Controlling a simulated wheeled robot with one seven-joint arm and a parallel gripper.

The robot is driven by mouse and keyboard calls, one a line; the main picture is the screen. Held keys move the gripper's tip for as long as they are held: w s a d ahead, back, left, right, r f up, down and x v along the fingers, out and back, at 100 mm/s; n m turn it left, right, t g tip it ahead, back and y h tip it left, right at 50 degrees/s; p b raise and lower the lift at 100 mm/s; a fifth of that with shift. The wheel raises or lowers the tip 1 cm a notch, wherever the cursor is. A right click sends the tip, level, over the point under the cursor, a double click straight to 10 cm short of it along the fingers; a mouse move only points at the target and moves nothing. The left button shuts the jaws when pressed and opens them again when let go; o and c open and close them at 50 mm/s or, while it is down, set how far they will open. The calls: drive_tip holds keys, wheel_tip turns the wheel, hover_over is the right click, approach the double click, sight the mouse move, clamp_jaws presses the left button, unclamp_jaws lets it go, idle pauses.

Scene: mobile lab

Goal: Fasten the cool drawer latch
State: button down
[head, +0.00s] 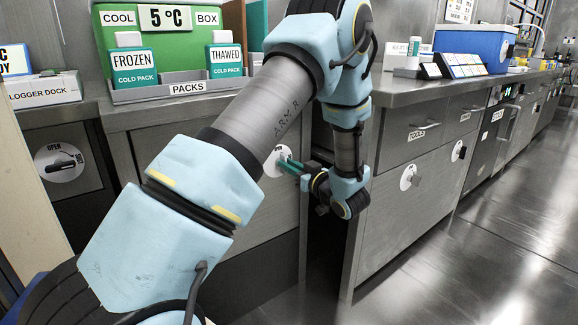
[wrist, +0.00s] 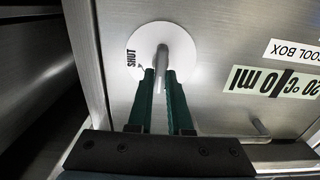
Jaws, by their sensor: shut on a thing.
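The cool drawer latch is a grey metal lever (wrist: 161,56) on a round white plate (wrist: 182,42). The plate also shows in the head view (head: 271,163), partly behind my arm. The word SHUT is on the plate's left edge in the wrist view, and the lever points down the picture, not at that word. My gripper (wrist: 161,76) has its green fingers on either side of the lever's lower part and is shut on it. In the head view my gripper (head: 286,164) reaches the drawer front (head: 255,236) from the right.
A green cool box (head: 178,45) and a grey packs tray (head: 180,90) stand on the counter above. Another latch plate (head: 62,163) is at left. A dark gap (head: 327,225) lies right of the drawer, before the tools cabinet (head: 405,205). The floor at right is clear.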

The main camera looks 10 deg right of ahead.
drive_tip(key=shift+r+m+p, duration=0.15)
drive_tip(key=shift+m+p, duration=0.15)
drive_tip(key=shift+p, duration=0.35)
drive_tip(key=m+p, duration=0.5)
drive_tip(key=f+m+p, duration=0.1)
drive_tip(key=m+p, duration=0.4)
drive_tip(key=m, duration=0.1)
drive_tip(key=m+p, duration=0.4)
drive_tip(key=m, duration=0.2)
drive_tip(key=shift+w+d+f+p, duration=0.15)
drive_tip(key=shift+w+d+p, duration=0.05)
drive_tip(key=shift+d+p, duration=0.2)
drive_tip(key=shift+m, duration=0.3)
drive_tip(key=c, duration=0.8)
unclamp_jaws()
drive_tip(key=shift+c, duration=0.2)
